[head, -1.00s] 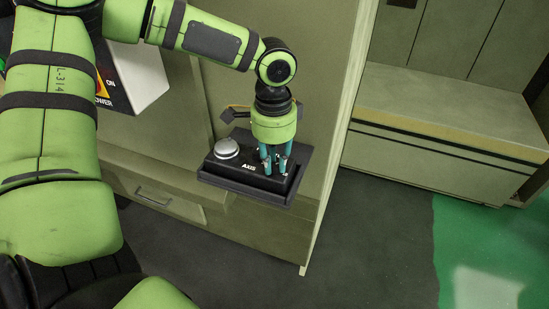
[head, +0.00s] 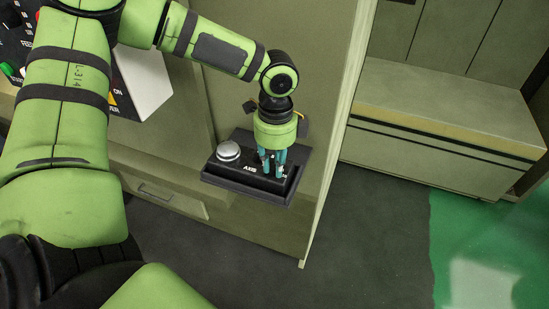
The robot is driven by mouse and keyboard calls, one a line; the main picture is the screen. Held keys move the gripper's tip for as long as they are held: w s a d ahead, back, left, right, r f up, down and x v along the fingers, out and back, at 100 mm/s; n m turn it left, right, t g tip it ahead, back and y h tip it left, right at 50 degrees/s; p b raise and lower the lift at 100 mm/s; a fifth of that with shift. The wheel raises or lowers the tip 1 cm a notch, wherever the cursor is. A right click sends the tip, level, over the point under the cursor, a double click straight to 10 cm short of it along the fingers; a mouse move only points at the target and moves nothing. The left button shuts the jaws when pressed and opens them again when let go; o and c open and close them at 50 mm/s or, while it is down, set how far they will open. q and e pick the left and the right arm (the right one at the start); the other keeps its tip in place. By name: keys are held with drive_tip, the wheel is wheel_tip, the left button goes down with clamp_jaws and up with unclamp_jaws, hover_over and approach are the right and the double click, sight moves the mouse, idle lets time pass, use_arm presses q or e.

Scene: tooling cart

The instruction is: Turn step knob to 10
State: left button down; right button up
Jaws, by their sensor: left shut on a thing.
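The black control pendant box (head: 222,172) sits on a dark tray or ledge at the cart's front. A round silver knob (head: 228,151) stands on its left part, and the word AXIS is printed near its middle. My left gripper (head: 272,172) points down over the right part of the box, with its teal fingers shut on a small knob there. The fingers hide most of that knob, and its pointer and scale marks cannot be read. The step label is not legible. My right gripper is not in view.
A white-sided control panel (head: 147,88) with colored buttons stands at the upper left, behind my left arm. A cabinet panel edge (head: 338,130) rises just right of the box. A low bench (head: 440,110) is at the right. The dark floor (head: 370,240) is clear.

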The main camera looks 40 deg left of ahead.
use_arm(q)
drive_tip(key=shift+m, duration=0.5)
drive_tip(key=c, duration=1.1)
unclamp_jaws()
drive_tip(key=shift+c, duration=0.2)
drive_tip(key=shift+r, duration=0.15)
wheel_tip(320, 180, up, 12)
drive_tip(key=shift+w, duration=0.3)
